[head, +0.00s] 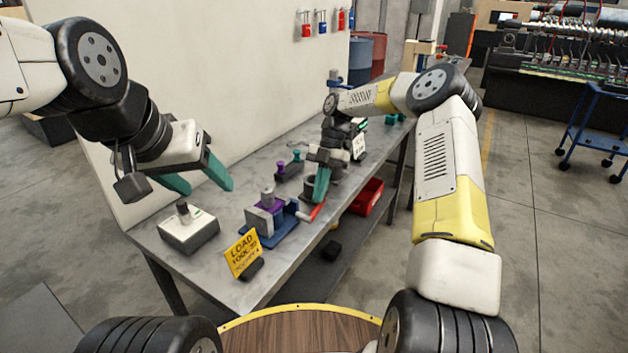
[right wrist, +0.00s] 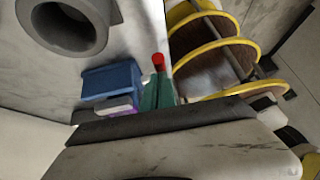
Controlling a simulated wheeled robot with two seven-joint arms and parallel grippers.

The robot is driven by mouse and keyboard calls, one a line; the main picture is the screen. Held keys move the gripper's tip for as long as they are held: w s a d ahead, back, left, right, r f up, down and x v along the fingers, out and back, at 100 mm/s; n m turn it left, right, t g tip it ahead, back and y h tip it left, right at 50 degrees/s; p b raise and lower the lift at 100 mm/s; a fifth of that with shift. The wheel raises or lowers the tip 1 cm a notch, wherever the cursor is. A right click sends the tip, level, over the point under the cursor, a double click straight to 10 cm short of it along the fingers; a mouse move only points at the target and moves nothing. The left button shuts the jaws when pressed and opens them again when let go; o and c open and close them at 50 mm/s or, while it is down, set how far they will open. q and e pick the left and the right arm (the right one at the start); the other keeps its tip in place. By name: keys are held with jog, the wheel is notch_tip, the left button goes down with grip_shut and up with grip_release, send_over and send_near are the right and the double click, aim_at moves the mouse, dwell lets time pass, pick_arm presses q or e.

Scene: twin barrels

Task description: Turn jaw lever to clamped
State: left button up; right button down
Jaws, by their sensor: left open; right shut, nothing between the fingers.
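The jaw lever (head: 317,211) has a red handle and sticks out to the right of a blue vise base (head: 283,236) on the bench. A grey and purple block (head: 264,214) sits on the base. My right gripper (head: 319,196) is shut and empty, its teal fingers pointing down just above the red handle. In the right wrist view the red lever end (right wrist: 158,60) shows just beyond the teal fingertips (right wrist: 157,84), beside the blue base (right wrist: 112,78); I cannot tell if they touch. My left gripper (head: 208,187) is open and empty above the bench's left part.
A white box with a black knob (head: 188,231) and a yellow sign (head: 243,252) stand on the near bench. A grey ring (head: 311,187) stands behind my right fingers; it also shows in the right wrist view (right wrist: 70,30). A red bin (head: 367,197) is below the bench's right edge.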

jog(key=shift+w+d+f+g+y, duration=0.15)
jog(key=shift+w+f+g+y, duration=0.05)
jog(key=shift+f+g+y, duration=0.15)
jog(key=shift+w+d+f, duration=0.1)
jog(key=shift+f, duration=0.25)
dwell(0.3)
